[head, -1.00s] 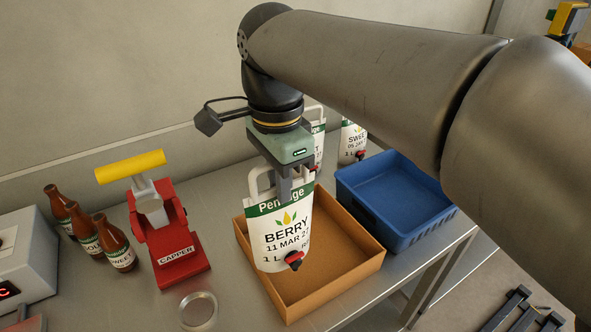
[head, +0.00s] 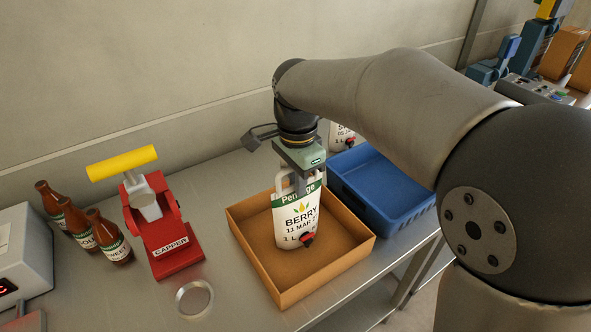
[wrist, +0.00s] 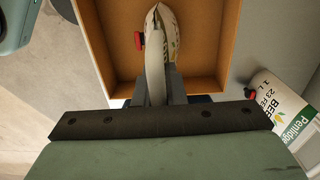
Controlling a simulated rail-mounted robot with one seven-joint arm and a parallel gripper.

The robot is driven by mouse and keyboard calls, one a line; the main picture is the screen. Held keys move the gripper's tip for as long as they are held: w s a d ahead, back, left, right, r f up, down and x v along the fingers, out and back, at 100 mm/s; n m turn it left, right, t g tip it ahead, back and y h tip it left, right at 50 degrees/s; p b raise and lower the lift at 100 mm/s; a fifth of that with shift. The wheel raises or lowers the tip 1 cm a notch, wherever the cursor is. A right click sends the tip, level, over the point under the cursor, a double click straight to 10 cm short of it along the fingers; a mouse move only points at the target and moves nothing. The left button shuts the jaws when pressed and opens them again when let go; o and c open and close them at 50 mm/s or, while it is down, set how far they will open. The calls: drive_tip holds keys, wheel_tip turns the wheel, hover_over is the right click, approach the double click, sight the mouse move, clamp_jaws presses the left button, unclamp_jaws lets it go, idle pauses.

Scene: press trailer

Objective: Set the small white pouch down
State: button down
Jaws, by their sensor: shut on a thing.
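The small white pouch (head: 297,222) has a green band, "BERRY" lettering and a red tap. My gripper (head: 301,184) is shut on the pouch's top, by its handle. The pouch hangs upright inside the walls of the open cardboard tray (head: 345,258). Its lower end is at or close to the tray floor; I cannot tell if it touches. In the wrist view the pouch (wrist: 167,28) shows edge-on between the fingers (wrist: 158,92), with its red tap to the left and tray walls around it.
A blue crate (head: 408,217) stands right of the tray. A red capper (head: 165,225), several brown bottles (head: 108,238) and a round metal lid (head: 194,298) are to the left. Another pouch (head: 342,136) stands behind; one labelled BERRY (wrist: 281,108) shows beside the tray in the wrist view.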

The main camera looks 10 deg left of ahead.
drive_tip(key=shift+f, duration=0.4)
drive_tip(key=shift+f, duration=0.15)
drive_tip(key=c, duration=1.5)
unclamp_jaws()
drive_tip(key=shift+s, duration=0.1)
